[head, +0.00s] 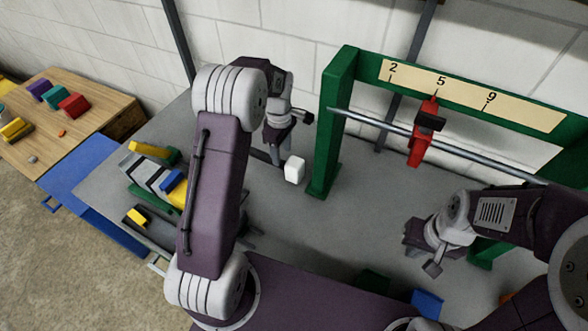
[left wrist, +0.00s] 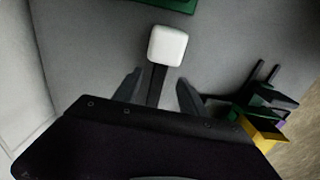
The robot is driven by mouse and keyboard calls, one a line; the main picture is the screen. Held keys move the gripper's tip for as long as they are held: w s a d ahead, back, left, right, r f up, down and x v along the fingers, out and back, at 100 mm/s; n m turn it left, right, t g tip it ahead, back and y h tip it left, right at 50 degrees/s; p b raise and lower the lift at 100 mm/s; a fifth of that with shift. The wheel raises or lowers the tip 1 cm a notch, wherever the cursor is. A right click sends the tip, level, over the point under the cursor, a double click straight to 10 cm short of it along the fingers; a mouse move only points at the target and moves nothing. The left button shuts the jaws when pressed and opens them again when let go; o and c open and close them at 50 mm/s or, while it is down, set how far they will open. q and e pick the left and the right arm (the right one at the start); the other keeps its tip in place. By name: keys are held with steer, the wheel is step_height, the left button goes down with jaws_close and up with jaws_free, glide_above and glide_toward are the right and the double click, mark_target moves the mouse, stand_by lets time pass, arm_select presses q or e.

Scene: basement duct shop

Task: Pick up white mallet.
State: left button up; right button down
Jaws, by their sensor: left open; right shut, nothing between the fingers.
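The white mallet (head: 294,170) lies on the grey table beside the foot of the green frame, its white block head toward the frame. In the left wrist view its head (left wrist: 167,45) is just beyond the fingertips, and its dark handle (left wrist: 156,84) runs back between the two fingers. My left gripper (left wrist: 160,84) is open over the handle, with a finger on each side and no visible contact. In the head view my left arm hides most of the handle. My right gripper (head: 428,252) is shut and empty over the right side of the table.
A green frame (head: 325,150) with a steel rod, red slider (head: 421,140) and number strip (head: 470,95) stands behind. A rack of coloured blocks (head: 150,175) is left of my left arm. A blue block (head: 427,303) lies near the front. The middle table is clear.

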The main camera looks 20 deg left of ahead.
arm_select(q)
steer(key=shift+f, duration=0.5)
steer(key=shift+a+f, duration=0.2)
steer(key=shift+f, duration=0.25)
step_height(320, 180, down, 5)
steer(key=shift+w+r+p, duration=0.1)
steer(key=shift+r+p, duration=0.1)
steer(key=shift+p, duration=0.3)
jaws_close()
